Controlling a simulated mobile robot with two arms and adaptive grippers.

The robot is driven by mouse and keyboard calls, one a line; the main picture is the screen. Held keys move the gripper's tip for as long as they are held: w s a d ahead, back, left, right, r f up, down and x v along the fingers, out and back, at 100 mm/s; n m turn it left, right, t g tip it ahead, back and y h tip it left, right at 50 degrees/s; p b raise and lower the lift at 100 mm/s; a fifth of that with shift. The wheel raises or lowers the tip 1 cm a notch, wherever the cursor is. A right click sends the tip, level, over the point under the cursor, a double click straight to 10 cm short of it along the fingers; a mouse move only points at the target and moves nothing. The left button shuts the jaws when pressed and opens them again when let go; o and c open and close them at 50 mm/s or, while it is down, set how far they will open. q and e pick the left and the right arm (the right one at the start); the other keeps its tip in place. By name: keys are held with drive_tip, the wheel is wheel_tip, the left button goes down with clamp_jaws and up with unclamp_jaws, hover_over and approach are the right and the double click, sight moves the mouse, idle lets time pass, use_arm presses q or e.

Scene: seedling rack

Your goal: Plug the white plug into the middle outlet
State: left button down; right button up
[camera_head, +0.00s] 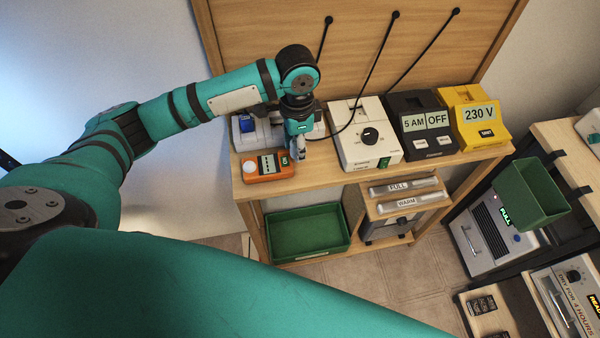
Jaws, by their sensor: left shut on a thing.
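My left gripper (298,152) points down over the left part of the wooden bench (330,174), just right of an orange handheld meter (268,166). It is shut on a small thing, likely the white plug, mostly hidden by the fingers. A black cord (352,118) curves down from the back panel to the gripper. A grey-white unit with a blue part (246,126) sits behind the gripper and is partly covered by it. I cannot make out the middle outlet. My right gripper is not in view.
Right of the gripper stand a white box with a black dial (353,148), a black timer marked OFF (421,140) and a yellow 230 V box (466,97). More black cords hang from the wooden back panel (420,60). A green tray (306,233) sits below.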

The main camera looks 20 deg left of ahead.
use_arm(q)
drive_tip(key=w+a+r+m+p, duration=0.2)
drive_tip(key=w+a+r+p, duration=0.15)
drive_tip(key=w+a, duration=0.55)
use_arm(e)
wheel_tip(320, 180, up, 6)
use_arm(q)
drive_tip(key=b, duration=0.5)
hover_over(277, 126)
wheel_tip(277, 126, down, 6)
drive_tip(key=shift+w+r, duration=0.15)
drive_tip(key=shift+r, duration=0.05)
drive_tip(key=shift+f, duration=0.6)
drive_tip(key=shift+s+d+f, duration=0.1)
drive_tip(key=shift+s+f, duration=0.1)
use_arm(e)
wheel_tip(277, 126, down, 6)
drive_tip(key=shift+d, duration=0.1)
use_arm(q)
drive_tip(key=c, duration=1)
unclamp_jaws()
drive_tip(key=shift+s+f, duration=0.1)
drive_tip(key=shift+c, duration=0.2)
drive_tip(key=shift+o, duration=0.9)
